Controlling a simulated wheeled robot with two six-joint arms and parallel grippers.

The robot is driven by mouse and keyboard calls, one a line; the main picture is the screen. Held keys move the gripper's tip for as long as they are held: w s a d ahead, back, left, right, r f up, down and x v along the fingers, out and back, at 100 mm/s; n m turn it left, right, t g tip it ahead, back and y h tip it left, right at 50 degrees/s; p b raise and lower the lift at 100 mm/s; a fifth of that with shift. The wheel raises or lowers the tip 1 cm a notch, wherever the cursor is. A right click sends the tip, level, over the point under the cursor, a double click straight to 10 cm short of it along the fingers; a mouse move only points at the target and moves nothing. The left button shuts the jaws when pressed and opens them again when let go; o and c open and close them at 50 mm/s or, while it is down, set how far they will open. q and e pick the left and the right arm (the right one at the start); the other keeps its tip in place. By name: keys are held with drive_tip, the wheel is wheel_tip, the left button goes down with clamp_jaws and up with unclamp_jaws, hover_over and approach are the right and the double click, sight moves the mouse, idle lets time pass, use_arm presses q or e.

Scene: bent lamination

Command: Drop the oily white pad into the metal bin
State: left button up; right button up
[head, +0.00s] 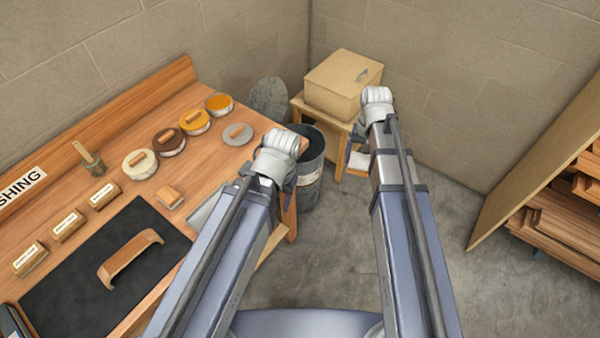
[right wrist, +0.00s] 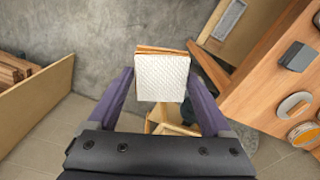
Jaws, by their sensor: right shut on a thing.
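The metal bin (head: 309,190) is a dark grey, open-topped can on the floor beyond the workbench's right end. My left wrist hides part of it. The white pad (right wrist: 162,82) has a dimpled face and shows brown wood-coloured edges behind it in the right wrist view. My right gripper (right wrist: 160,74) is shut on the pad, with a purple finger on each side. In the head view a bit of white (head: 358,160) shows by my right wrist, right of the bin. My left gripper (head: 289,182) is mostly hidden behind its arm, so its jaws cannot be seen.
A round grey lid (head: 269,99) leans on the wall behind the bin. A tan box (head: 338,84) stands on a small wooden stand right of the bin. The workbench (head: 230,165) on the left holds several tins, blocks and a black mat (head: 70,290). The middle floor is clear.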

drive_tip(key=shift+f, duration=0.1)
wheel_tip(320, 180, down, 10)
drive_tip(key=b, duration=0.9)
drive_tip(key=shift+r+b, duration=0.25)
drive_tip(key=shift+b, duration=0.1)
